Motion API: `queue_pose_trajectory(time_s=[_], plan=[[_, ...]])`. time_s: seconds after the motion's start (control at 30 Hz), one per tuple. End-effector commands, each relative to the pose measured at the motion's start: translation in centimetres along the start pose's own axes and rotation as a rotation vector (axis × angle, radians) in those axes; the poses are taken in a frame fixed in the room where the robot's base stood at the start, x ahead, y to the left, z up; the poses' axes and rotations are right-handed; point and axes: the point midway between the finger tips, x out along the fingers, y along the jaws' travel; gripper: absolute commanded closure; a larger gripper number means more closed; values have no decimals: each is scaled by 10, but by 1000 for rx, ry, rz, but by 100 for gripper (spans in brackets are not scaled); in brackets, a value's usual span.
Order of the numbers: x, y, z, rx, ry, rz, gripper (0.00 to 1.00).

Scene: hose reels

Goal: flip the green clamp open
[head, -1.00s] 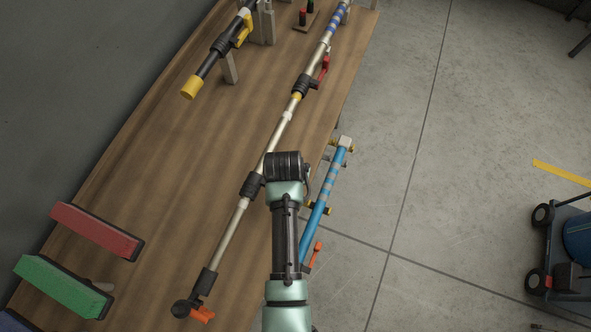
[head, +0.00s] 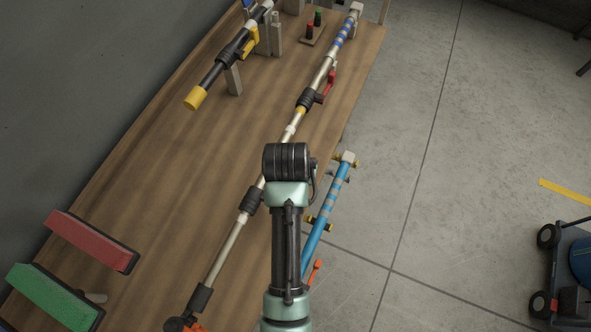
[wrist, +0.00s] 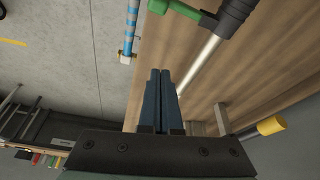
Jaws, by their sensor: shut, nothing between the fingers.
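The green clamp lever (wrist: 182,8) shows at the top edge of the wrist view, cut off by the frame. It joins a black collar (wrist: 236,14) on a pale metal pole (wrist: 204,58). In the head view the same pole (head: 228,244) runs along the table, and my arm hides the green lever there. My gripper (wrist: 160,74) is shut and empty in the wrist view, its two blue fingers side by side. The fingertips are apart from the green lever, which lies above them in the picture. The head view does not show the fingers.
The wooden table (head: 160,190) carries a red-levered clamp (head: 328,84), a yellow-tipped black pole (head: 212,76), a red block (head: 92,240) and a green block (head: 52,297). A blue pole (head: 328,205) stands beside the table's right edge. Open floor (head: 440,150) lies to the right.

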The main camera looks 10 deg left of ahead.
Motion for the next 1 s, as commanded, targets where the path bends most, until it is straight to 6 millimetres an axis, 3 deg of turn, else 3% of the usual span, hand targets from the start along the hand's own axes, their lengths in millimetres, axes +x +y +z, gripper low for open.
queue_pose_trajectory(time_s=[0.3,1.0], plan=[[-28,-3,0,0,1,0,100],[-30,-3,-3,1,9,-1,100]])
